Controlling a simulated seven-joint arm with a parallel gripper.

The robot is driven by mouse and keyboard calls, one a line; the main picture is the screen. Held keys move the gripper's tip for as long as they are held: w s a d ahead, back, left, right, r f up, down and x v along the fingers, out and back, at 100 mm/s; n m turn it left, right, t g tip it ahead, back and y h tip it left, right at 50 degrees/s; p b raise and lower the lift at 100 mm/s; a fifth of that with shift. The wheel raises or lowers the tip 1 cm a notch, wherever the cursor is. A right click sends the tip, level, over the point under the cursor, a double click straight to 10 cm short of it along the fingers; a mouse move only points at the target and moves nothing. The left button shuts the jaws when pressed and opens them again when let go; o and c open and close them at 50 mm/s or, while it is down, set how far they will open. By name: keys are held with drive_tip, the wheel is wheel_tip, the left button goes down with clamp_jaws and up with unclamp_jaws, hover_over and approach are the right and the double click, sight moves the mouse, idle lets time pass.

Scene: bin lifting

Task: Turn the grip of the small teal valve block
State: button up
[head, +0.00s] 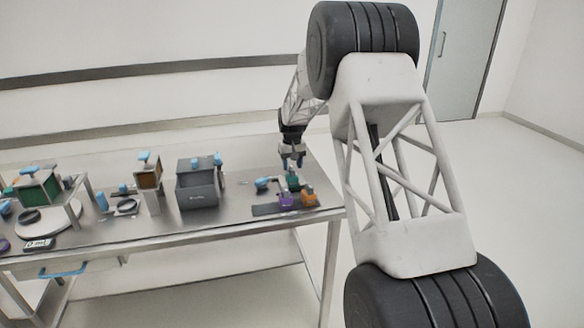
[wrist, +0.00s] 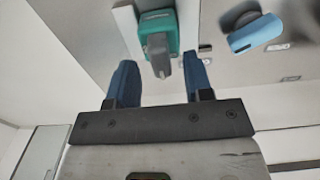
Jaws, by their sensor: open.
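The small teal valve block (wrist: 157,24) shows in the wrist view at the top, just beyond my fingertips, with its grey grip (wrist: 159,52) pointing toward my gripper. My gripper (wrist: 162,82) is open, with a blue finger on either side of the line to the grip; I see nothing between the fingers. In the head view the teal block (head: 293,182) stands near the right end of the table, and my gripper (head: 291,163) is just above it, pointing down. Whether the fingertips reach down beside the grip is hard to tell.
A purple block (head: 286,201) and an orange block (head: 309,197) stand close in front of the teal one on a dark mat (head: 263,210). A blue-handled part (wrist: 256,33) lies to its side. A grey bin (head: 197,190) stands farther left on the metal table (head: 150,229).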

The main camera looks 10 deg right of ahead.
sight(292, 168)
drive_tip(key=shift+r, duration=3.2)
drive_tip(key=shift+s+r, duration=0.3)
drive_tip(key=shift+r, duration=0.05)
drive_tip(key=s+a+r, duration=0.2)
drive_tip(key=s+r, duration=0.3)
drive_tip(key=s, duration=0.5)
drive_tip(key=s+a+r+t, duration=0.1)
drive_tip(key=s+r, duration=0.4)
drive_tip(key=s, duration=0.5)
drive_tip(key=s+a+r, duration=0.2)
drive_tip(key=s+r, duration=0.3)
drive_tip(key=s, duration=0.5)
drive_tip(key=s+a+f, duration=0.1)
drive_tip(key=s+f, duration=0.1)
drive_tip(key=s, duration=1.4)
drive_tip(key=s+a+f+t, duration=0.1)
drive_tip(key=s+f, duration=0.2)
drive_tip(key=s, duration=1.4)
drive_tip(key=shift+a+t, duration=0.3)
